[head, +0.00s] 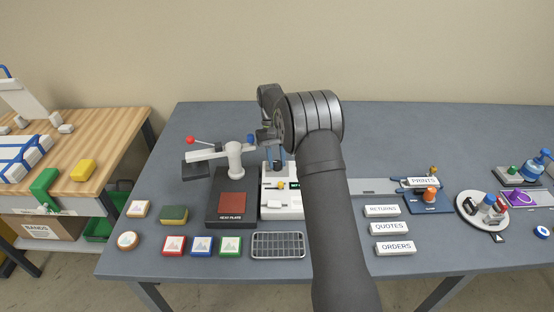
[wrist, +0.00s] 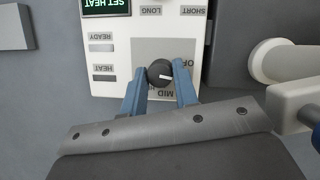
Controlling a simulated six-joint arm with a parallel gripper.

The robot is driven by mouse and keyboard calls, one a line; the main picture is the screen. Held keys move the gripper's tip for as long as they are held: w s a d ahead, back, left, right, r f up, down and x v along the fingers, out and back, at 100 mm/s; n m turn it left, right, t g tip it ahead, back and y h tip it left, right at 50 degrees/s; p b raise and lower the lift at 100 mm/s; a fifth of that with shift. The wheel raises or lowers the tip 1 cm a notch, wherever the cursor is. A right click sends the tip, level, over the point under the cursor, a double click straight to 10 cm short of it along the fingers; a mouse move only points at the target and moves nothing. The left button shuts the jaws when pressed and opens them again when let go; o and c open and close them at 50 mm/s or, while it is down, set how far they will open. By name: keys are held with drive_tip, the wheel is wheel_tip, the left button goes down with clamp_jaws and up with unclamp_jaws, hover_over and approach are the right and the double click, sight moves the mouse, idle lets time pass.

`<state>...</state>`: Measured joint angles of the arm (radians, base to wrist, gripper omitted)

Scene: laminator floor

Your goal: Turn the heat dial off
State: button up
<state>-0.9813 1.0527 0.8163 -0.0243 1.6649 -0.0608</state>
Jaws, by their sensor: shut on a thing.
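The heat dial (wrist: 159,73) is a small round black knob with a white pointer mark, on the white control panel (wrist: 122,52). My gripper (wrist: 158,70) is shut on the dial, with one blue finger on each side. In the wrist view the pointer aims right and slightly down. The panel's letters appear upside down. An "OF…" label is partly covered by the right finger, and "MID" reads below the dial. A dark display (wrist: 107,7) shows "SET HEAT". In the head view my gripper (head: 275,158) is over the back of the white panel (head: 281,207), and the dial is hidden.
A heat plate (head: 232,203) and a white press arm with a red knob (head: 190,140) stand left of the panel. A metal rack (head: 278,245) lies in front. Labelled blocks (head: 389,227) lie right of my arm. The back of the table is clear.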

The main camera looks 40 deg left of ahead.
drive_tip(key=shift+n, duration=0.6)
drive_tip(key=o, duration=1)
drive_tip(key=shift+a, duration=0.1)
drive_tip(key=v, duration=1.2)
drive_tip(key=shift+s, duration=0.25)
